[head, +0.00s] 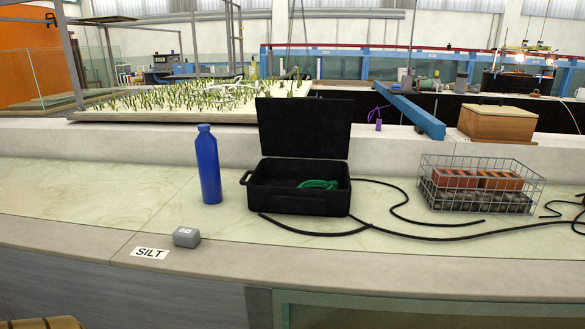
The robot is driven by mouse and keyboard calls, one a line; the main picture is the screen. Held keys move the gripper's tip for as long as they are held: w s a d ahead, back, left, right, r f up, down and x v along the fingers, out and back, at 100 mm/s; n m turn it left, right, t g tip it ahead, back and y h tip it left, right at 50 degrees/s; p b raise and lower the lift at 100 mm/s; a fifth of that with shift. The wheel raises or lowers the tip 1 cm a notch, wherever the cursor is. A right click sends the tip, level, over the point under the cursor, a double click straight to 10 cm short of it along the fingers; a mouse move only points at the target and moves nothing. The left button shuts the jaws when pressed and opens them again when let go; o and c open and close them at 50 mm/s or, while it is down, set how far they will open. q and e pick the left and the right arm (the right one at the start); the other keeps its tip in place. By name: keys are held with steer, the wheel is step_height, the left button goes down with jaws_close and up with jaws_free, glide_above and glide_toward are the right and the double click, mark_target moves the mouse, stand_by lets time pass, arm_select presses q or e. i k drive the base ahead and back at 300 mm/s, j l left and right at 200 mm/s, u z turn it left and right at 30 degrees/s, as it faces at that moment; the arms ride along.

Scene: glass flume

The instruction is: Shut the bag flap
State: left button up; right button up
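A black box-like case (298,206) stands on the pale counter near the middle of the head view, with a handle on its left side. Its flap, a stiff black lid (304,127), stands open and upright at the back edge. A green coiled item (318,184) lies inside. I see no soft bag.
A blue bottle (208,165) stands left of the case. A small grey block (187,237) sits near a SILT label (149,253) at the front. Black cable (400,236) runs right, past a wire basket (481,184) holding bricks. The left counter is clear.

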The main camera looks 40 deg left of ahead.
mark_target(313, 127)
steer(key=i+j+u, duration=0.65)
steer(key=u, duration=0.2)
steer(key=i+j+u, duration=0.1)
steer(key=i+u, duration=0.3)
steer(key=k+u, duration=0.1)
steer(key=u, duration=0.8)
steer(key=k+j+u, duration=0.1)
steer(key=u, duration=0.35)
